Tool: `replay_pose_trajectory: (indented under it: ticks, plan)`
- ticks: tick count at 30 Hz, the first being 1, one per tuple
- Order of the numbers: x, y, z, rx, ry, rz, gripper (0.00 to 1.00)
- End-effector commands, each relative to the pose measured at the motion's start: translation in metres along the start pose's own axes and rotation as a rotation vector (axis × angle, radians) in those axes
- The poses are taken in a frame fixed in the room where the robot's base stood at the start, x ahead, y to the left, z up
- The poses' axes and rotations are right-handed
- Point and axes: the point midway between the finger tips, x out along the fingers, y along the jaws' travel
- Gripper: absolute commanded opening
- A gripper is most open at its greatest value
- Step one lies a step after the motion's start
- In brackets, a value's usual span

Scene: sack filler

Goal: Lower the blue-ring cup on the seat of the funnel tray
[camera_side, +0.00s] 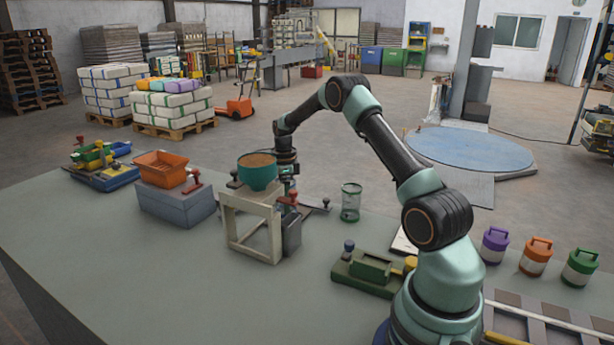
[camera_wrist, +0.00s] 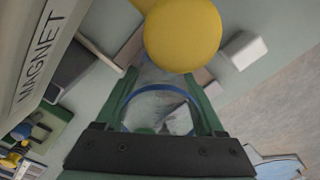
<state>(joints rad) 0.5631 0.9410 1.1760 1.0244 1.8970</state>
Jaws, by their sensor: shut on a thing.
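In the wrist view my gripper (camera_wrist: 163,88) has its two green fingers on either side of a clear cup with a blue ring (camera_wrist: 158,86), and it is shut on that cup. In the side view my gripper (camera_side: 289,172) is just right of and partly behind a teal funnel (camera_side: 258,178) with brown fill, on a cream stand (camera_side: 243,200). I cannot make out the held cup there. Which part is the funnel tray's seat is not clear, nor whether the cup touches it. A rounded yellow thing (camera_wrist: 182,36) shows beyond the fingertips.
A clear cup with green bands (camera_side: 351,204) stands right of the stand. An orange bin on a grey block (camera_side: 176,205) is to the left. A green fixture (camera_side: 370,270) and several lidded canisters (camera_side: 535,256) are to the right. A panel marked MAGNET (camera_wrist: 42,50) is close left in the wrist view.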

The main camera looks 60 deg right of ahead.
Motion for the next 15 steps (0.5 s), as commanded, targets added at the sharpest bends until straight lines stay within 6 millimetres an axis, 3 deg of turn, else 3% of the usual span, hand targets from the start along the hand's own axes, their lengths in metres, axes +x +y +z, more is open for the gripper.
replay_pose_trajectory:
  ticks: [15]
  plan:
    - [0.0058,0.0002,-0.0002,0.0,0.0,0.0,0.17]
